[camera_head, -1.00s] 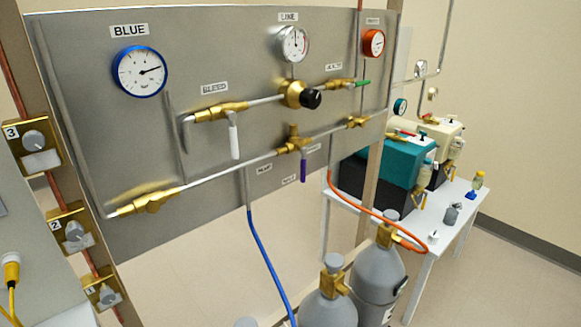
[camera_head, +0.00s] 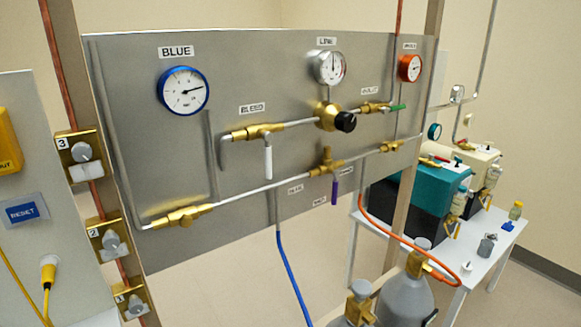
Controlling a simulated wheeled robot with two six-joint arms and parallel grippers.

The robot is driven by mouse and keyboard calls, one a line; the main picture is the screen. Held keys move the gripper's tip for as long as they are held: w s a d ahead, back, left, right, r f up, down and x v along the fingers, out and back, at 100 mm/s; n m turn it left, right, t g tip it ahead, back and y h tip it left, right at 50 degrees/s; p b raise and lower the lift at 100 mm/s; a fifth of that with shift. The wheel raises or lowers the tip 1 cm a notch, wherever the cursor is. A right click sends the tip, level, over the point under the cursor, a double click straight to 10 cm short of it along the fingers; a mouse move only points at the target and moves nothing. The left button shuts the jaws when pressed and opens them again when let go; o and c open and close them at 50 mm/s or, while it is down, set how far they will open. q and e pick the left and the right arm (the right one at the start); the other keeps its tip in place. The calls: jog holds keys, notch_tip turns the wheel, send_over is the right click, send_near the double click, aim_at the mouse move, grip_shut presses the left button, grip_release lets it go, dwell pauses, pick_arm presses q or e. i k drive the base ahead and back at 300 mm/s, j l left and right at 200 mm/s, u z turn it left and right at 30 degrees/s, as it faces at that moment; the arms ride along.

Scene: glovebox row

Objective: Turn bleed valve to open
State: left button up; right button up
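The bleed valve is a brass body (camera_head: 257,132) under the label BLEED (camera_head: 252,108) on the grey metal panel (camera_head: 140,100). Its white lever (camera_head: 268,160) hangs straight down, across the nearly level pipe. Neither of my grippers shows in the head view, so nothing of mine is seen touching the valve.
A black knob (camera_head: 345,122), a green lever (camera_head: 398,107) and a purple lever (camera_head: 335,192) are also on the panel. Gauges (camera_head: 184,91) sit above. Grey cylinders (camera_head: 407,298) stand at lower right, before a white table (camera_head: 480,265). A RESET panel (camera_head: 27,211) is at left.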

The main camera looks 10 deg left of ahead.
aim_at(267, 136)
jog(key=u, duration=0.6)
jog(key=i+l+u, duration=0.1)
jog(key=l+u, duration=0.6)
jog(key=u, duration=0.2)
jog(key=l+u, duration=0.85)
